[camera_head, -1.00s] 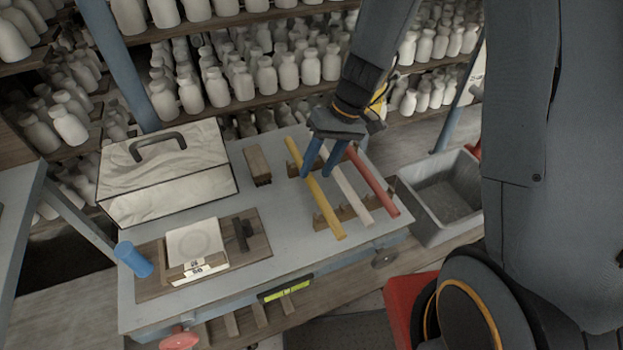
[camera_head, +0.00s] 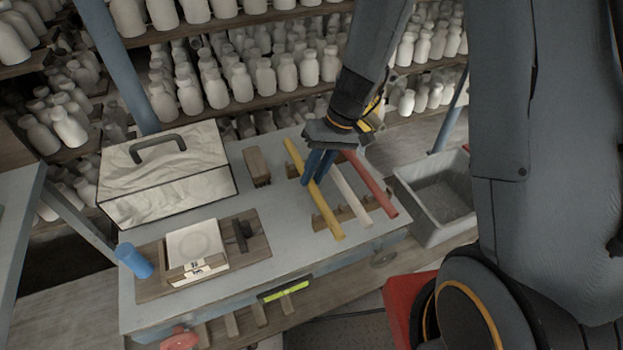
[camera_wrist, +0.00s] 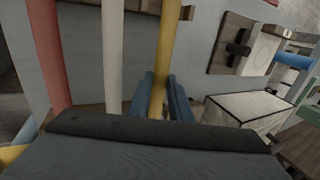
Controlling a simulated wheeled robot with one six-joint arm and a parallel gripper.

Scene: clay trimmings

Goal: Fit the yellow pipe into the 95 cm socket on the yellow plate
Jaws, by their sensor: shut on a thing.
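The yellow pipe (camera_head: 321,202) lies on notched wooden rests on the grey table, beside a white pipe (camera_head: 350,193) and a red pipe (camera_head: 372,186). My gripper (camera_head: 313,180) is low over its upper half, with blue fingers on either side of it. In the wrist view the yellow pipe (camera_wrist: 165,45) runs down between the fingers of my gripper (camera_wrist: 160,92), which is shut on it. The pipe looks still in line with its rests; I cannot tell whether it is lifted. I cannot make out a yellow plate or its 95 cm socket.
A pale lidded box (camera_head: 166,175) and a wooden board (camera_head: 257,241) with a white slab (camera_head: 196,243) are at the left of the table. A grey basin (camera_head: 440,199) stands at right. White bottles (camera_head: 264,77) fill the shelves behind.

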